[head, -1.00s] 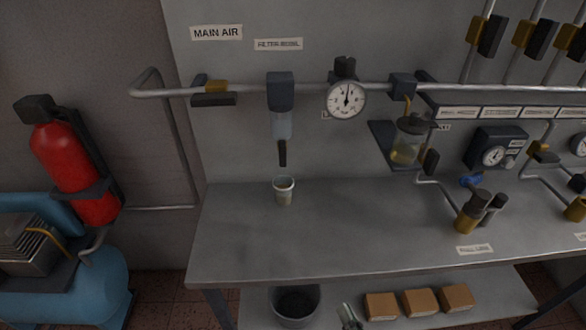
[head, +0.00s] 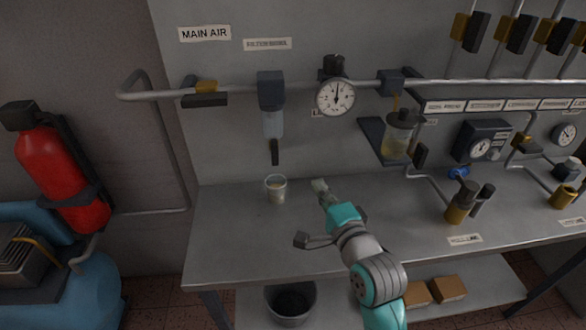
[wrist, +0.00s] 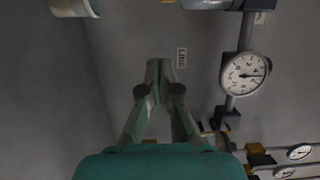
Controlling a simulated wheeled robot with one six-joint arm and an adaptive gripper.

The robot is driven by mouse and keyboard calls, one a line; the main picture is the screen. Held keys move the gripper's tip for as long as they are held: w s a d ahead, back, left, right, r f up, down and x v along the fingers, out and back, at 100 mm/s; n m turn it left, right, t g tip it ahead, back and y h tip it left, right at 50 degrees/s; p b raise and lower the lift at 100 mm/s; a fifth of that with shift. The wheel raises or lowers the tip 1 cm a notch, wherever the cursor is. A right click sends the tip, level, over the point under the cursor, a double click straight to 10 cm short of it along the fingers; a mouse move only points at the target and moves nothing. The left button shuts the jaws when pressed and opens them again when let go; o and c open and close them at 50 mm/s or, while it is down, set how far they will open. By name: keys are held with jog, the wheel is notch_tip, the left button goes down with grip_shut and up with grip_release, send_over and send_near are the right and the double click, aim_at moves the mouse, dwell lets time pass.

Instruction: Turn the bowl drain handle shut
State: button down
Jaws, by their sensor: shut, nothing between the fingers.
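The filter bowl (head: 272,123) hangs under the pipe on the back panel, below a dark housing (head: 270,88). Its drain handle (head: 275,152) is a dark lever pointing straight down under the bowl. A small cup (head: 276,190) stands on the bench below it. My gripper (head: 319,186) is shut and empty, to the right of the cup and lower than the drain handle, apart from both. In the wrist view my shut fingertips (wrist: 160,66) meet at the centre, and a pale cup-like rim (wrist: 75,7) shows at the top left. The drain handle is not clear there.
A round gauge (head: 335,97) and a jar of yellowish liquid (head: 398,135) on a bracket are right of the bowl. A brass valve (head: 457,205) stands on the bench at the right. The bench top (head: 230,235) is clear at the front left.

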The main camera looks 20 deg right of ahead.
aim_at(275, 153)
jog(key=w+a, duration=0.3)
jog(key=w, duration=0.8)
jog(key=shift+w, duration=0.1)
